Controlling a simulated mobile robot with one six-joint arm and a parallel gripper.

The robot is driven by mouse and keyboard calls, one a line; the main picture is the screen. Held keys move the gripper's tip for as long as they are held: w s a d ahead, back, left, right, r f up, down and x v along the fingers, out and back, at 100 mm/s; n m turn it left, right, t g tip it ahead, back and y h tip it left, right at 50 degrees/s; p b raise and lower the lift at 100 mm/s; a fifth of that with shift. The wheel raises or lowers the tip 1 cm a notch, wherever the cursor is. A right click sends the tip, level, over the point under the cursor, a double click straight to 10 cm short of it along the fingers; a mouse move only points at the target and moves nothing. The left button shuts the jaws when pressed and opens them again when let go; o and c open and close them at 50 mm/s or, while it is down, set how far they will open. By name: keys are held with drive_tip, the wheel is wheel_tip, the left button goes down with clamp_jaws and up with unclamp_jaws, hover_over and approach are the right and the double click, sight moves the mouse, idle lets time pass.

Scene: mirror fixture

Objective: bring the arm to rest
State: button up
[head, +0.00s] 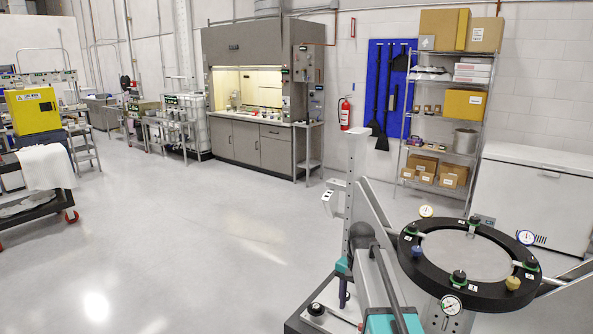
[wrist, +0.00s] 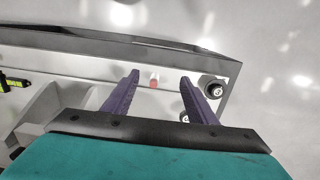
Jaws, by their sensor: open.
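My gripper (wrist: 159,78) shows in the wrist view with its two purple fingers apart and nothing between them. It points down over a pale platform (wrist: 80,52) with a dark edge. A small red and white piece (wrist: 154,81) lies in the line of sight between the fingers, on the platform below. In the head view, my arm is upright at the lower middle, and a purple finger (head: 343,293) shows low beside the column, above the platform. The rest of the gripper is hidden there.
A black ring fixture (head: 408,262) with dial gauges and clamps stands close to the right of my arm. A black knob (wrist: 213,88) stands on the platform near the right finger. Open floor (head: 190,230) lies to the left. A fume hood (head: 245,100) and shelves (head: 445,110) stand behind.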

drive_tip(key=s+f+g+b, duration=0.1)
drive_tip(key=s+f+b, duration=0.1)
drive_tip(key=s+f, duration=0.65)
drive_tip(key=s+f+g+b, duration=0.2)
drive_tip(key=s+f, duration=0.1)
drive_tip(key=f, duration=1)
drive_tip(key=s+f+g+b, duration=0.1)
drive_tip(key=s+f+b, duration=0.2)
drive_tip(key=s+f, duration=0.5)
drive_tip(key=s+f+n+g+b, duration=0.1)
drive_tip(key=s+f+n+b, duration=0.3)
drive_tip(key=s+f, duration=1.8)
drive_tip(key=shift+a+n, duration=0.25)
drive_tip(key=shift+n, duration=1.45)
drive_tip(key=shift+r, duration=0.1)
